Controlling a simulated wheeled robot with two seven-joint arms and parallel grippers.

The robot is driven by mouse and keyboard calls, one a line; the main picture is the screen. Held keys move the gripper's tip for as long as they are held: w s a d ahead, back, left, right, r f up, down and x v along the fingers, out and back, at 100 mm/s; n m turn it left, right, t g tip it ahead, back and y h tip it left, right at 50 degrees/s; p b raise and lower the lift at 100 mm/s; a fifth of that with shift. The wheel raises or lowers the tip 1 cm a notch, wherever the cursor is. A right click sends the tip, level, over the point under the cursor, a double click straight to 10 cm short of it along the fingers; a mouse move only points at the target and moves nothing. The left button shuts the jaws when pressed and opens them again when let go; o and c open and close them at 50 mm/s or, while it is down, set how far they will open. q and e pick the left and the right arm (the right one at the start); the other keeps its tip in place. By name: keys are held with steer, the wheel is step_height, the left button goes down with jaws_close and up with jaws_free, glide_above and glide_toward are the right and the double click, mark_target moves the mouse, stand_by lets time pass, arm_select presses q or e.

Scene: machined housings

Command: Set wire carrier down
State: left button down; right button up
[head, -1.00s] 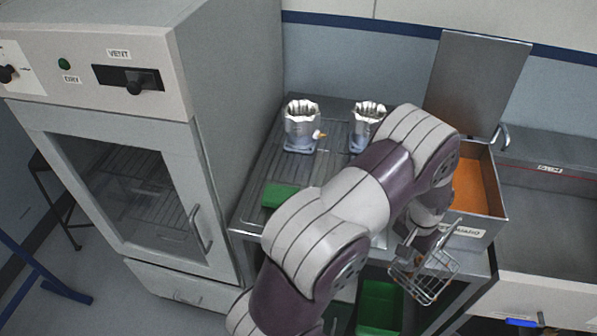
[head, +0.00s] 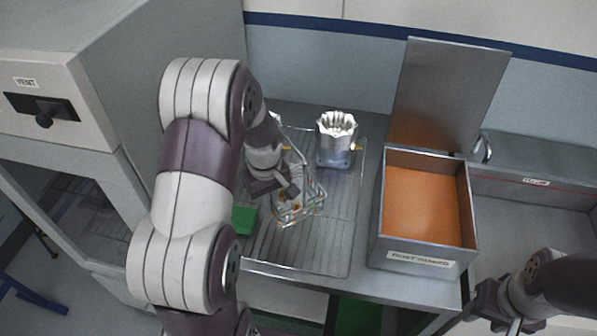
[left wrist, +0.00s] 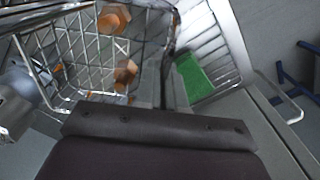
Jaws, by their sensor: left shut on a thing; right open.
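The wire carrier (head: 303,208) is a metal wire basket over the ribbed draining tray (head: 335,235); I cannot tell whether it touches the tray. In the left wrist view the wire carrier (left wrist: 85,60) shows close up, with orange-brown parts in it. My left gripper (head: 287,190) is shut on the wire carrier; its fingertips are partly hidden. My right gripper (head: 505,318) is open at the bottom right, away from the carrier.
A machined housing (head: 336,140) stands behind the carrier. A green block (head: 244,219) lies to its left. An open metal box (head: 424,255) with an orange inside stands right of the tray. An oven-like cabinet (head: 60,75) is at left. The tray's front right is bare.

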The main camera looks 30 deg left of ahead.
mark_target(271, 229)
arm_select(q)
steer(key=shift+a+n, duration=0.2)
steer(key=shift+n, duration=0.1)
step_height(271, 229, down, 9)
steer(key=shift+s+f+p, duration=0.1)
steer(key=shift+s+p, duration=0.05)
steer(key=shift+p, duration=0.7)
steer(key=shift+f, duration=0.1)
steer(key=shift+f, duration=0.1)
steer(key=c, duration=1.2)
jaws_free()
steer(key=shift+c, duration=0.2)
